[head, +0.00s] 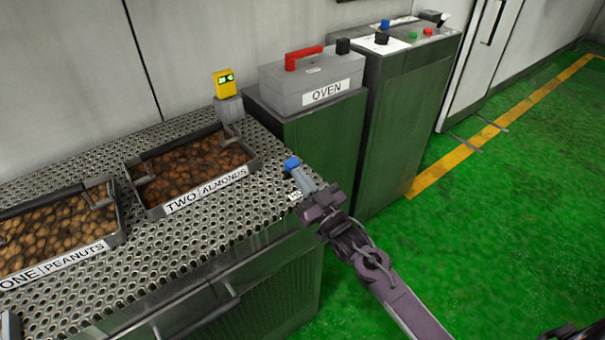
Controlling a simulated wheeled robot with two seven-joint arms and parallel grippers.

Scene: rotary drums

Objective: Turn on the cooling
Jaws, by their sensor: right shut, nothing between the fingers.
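A small grey lever with a blue cap (292,163) stands at the right front corner of the perforated metal table (262,160). A white label (295,195) beside its base is mostly hidden, so I cannot read it. My right gripper (312,207) is shut and empty, close by the lower right side of the lever. I cannot tell whether it touches the lever. No control in view can be read as marked for cooling. My left gripper is not in view.
Trays of almonds (205,188) and peanuts (60,262) sit on the table. A grey oven box (300,98) with a red handle and a panel with coloured buttons (408,42) stand beyond. Green floor (490,240) is clear at right.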

